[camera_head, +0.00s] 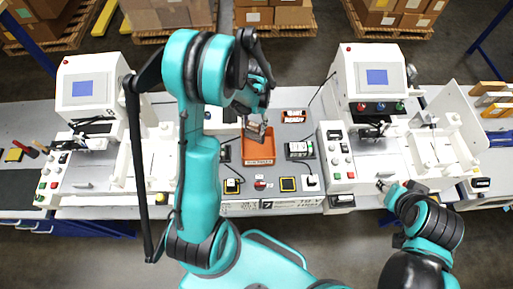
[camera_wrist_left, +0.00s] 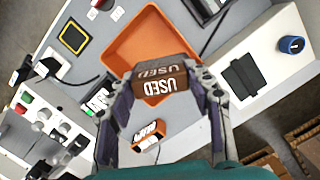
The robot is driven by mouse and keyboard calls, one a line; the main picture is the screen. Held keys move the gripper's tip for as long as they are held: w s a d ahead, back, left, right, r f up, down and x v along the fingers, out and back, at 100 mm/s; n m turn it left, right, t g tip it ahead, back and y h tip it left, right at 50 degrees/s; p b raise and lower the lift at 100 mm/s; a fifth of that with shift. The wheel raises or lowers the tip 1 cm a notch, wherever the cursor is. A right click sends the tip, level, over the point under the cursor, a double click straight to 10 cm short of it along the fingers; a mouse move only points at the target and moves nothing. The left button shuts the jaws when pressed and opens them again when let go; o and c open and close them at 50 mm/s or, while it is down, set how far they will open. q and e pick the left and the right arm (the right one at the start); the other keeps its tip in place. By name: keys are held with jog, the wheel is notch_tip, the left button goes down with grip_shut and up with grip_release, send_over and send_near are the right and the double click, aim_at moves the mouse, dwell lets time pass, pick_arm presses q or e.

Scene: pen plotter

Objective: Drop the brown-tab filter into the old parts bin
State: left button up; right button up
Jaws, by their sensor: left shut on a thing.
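My left gripper (camera_head: 259,118) is shut on a brown block labelled USED, the brown-tab filter (camera_wrist_left: 160,80), which also shows in the head view (camera_head: 256,131). The wrist view shows the two fingers (camera_wrist_left: 165,100) on either side of it. It is held over one end of an orange open bin (camera_wrist_left: 128,42), taken as the old parts bin. The bin also shows in the head view (camera_head: 259,154), on the bench, with a label on its front wall. The bin floor looks empty where it shows. My right gripper (camera_head: 384,186) is by the right machine's front edge; its jaws are too small to read.
An orange-and-white part (camera_head: 293,116) and a black-and-white part (camera_head: 299,150) lie right of the bin. White machines with screens stand left (camera_head: 92,88) and right (camera_head: 372,80). Small switches (camera_head: 260,184) line the bench front.

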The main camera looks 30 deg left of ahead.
pick_arm(q)
jog(key=o, duration=1.3)
jog(key=shift+o, duration=0.2)
jog(key=shift+r, duration=0.1)
notch_tip(320, 180, up, 12)
jog(key=w, duration=0.1)
jog(key=shift+w, duration=0.2)
jog(key=s+d+f+t+b, duration=0.4)
jog(key=f+b, duration=0.6)
jog(key=b, duration=0.4)
jog(key=s+d+f+t+b, duration=0.4)
jog(key=s+d+f+b, duration=0.2)
jog(key=b, duration=0.8)
notch_tip(320, 180, down, 4)
jog(key=shift+s+d+f+t, duration=0.2)
jog(key=shift+s+d+t, duration=0.15)
jog(key=shift+s, duration=0.9)
